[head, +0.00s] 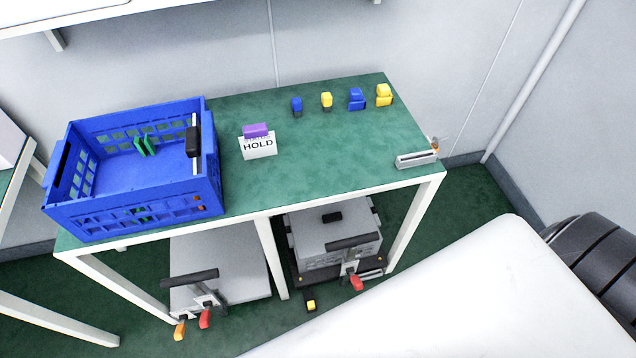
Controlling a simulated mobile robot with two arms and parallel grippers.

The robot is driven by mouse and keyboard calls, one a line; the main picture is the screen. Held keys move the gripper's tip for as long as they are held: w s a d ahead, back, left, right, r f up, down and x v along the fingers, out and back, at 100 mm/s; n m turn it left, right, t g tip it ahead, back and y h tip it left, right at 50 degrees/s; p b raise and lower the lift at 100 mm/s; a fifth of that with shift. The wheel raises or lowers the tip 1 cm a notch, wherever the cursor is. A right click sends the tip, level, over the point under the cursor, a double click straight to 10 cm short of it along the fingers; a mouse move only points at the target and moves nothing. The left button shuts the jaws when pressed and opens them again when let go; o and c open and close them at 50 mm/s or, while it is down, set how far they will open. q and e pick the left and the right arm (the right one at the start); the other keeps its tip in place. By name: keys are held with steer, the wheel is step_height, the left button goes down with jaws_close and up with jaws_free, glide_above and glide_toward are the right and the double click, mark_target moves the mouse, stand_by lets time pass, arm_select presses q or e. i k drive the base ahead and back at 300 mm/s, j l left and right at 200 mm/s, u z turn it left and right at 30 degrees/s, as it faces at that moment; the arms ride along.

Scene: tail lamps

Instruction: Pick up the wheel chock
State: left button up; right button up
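A small yellow and black block (310,302), which looks like the wheel chock, rests on the green floor by the foot of the table's middle leg. It lies just in front of the grey machine under the right part of the table. It is small in the picture, so its exact shape is hard to tell. Neither of my grippers shows in the head view.
A green-topped table (240,192) bears a blue crate (135,219), a HOLD sign (259,146) and several small blue and yellow items. Two grey units, one on the left (220,262) and one on the right (335,238), stand beneath. A white surface (470,300) covers the lower right.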

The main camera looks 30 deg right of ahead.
mark_target(311, 305)
steer(key=k+z, duration=0.2)
steer(key=k, duration=0.35)
steer(key=k+l+z, duration=0.2)
steer(key=k, duration=1)
